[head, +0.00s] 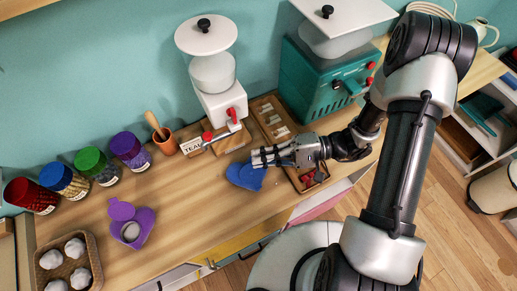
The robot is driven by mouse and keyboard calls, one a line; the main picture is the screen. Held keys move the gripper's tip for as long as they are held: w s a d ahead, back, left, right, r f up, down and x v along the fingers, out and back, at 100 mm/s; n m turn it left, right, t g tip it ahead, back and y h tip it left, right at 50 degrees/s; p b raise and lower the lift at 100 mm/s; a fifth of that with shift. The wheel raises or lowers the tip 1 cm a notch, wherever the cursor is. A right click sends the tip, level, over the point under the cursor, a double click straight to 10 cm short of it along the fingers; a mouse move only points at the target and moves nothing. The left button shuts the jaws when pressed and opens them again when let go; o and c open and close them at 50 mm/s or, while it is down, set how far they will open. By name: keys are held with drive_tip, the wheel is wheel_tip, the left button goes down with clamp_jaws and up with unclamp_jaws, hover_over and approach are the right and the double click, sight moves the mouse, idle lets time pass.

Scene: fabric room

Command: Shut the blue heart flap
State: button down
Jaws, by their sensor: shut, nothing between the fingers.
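The blue heart (243,178) lies on the wooden counter near the middle of the head view. Its upper right part is hidden behind my fingers, so I cannot tell clearly whether its flap is open or shut. My gripper (256,158) reaches in from the right. Its fingers are shut and empty, and they lie over or just above the blue heart's upper edge. I cannot tell whether they touch it.
Several lidded jars (131,150) line the wall. A white dispenser (217,98), a teal machine (311,83) and a wooden tray (270,108) stand behind. The counter left of the blue heart is clear.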

drive_tip(key=shift+s+d+f+n+y+b, duration=0.35)
drive_tip(key=shift+s+f+n+b, duration=0.35)
drive_tip(key=shift+n, duration=0.25)
drive_tip(key=shift+s+d+f+n+y+b, duration=0.4)
drive_tip(key=shift+s+f+n+b, duration=0.15)
drive_tip(key=shift+f+n, duration=0.35)
drive_tip(key=shift+s+d+f+n+y+b, duration=0.35)
drive_tip(key=shift+s+f+n+b, duration=0.3)
drive_tip(key=shift+n, duration=0.4)
drive_tip(key=d, duration=0.4)
drive_tip(key=w+d, duration=0.1)
drive_tip(key=d, duration=0.3)
drive_tip(key=w+d, duration=0.1)
drive_tip(key=d, duration=0.2)
drive_tip(key=shift+d+f, duration=0.35)
drive_tip(key=shift+d, duration=0.05)
